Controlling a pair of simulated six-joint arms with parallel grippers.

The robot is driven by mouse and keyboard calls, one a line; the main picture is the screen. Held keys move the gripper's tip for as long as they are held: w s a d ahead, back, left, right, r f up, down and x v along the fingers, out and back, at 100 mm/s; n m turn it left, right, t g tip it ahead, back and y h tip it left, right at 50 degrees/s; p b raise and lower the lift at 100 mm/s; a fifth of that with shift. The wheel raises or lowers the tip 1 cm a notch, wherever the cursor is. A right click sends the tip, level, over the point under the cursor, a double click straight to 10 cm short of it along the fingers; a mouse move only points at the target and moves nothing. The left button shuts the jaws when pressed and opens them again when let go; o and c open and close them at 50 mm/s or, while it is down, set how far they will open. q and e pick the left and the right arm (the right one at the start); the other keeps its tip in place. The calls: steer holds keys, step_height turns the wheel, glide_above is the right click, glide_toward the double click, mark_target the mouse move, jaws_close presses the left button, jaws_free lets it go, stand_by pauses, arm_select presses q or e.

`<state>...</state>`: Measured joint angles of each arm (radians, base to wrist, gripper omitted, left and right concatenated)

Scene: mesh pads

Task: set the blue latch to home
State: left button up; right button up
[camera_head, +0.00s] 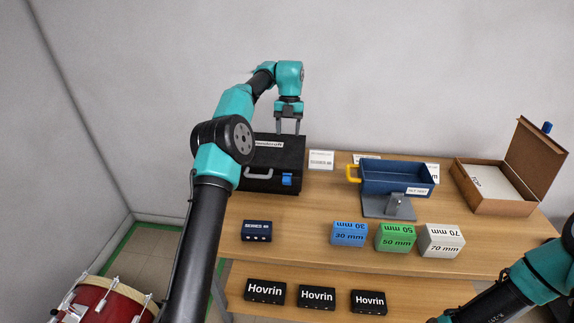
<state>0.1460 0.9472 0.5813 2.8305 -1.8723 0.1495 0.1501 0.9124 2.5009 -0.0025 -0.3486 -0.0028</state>
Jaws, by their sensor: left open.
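The blue latch (287,180) is on the front face of the black case (271,153), near its right end. The case is closed and stands at the back left of the table. My left gripper (288,130) points down over the top of the case, toward its right end. Its two fingers are apart with nothing between them, above and behind the latch. I cannot tell whether the fingertips touch the case. My right arm comes in at the lower right, and its gripper is outside the picture.
A blue tray with a yellow handle (398,177) sits on a grey stand right of the case. An open brown box (492,205) is at the far right. Blue, green (396,238) and white blocks and a small dark box (257,231) line the front. Hovrin boxes (317,298) sit on a lower shelf.

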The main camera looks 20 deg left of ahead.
arm_select(q)
steer(key=s, duration=0.1)
steer(key=r+t+y, duration=0.1)
steer(key=t, duration=0.2)
glide_above(286, 179)
steer(key=shift+r, duration=0.2)
steer(key=shift+f, duration=0.1)
step_height(286, 179, down, 17)
steer(key=shift+f, duration=0.15)
stand_by(0.6)
steer(key=c, duration=0.9)
steer(key=shift+o, duration=0.2)
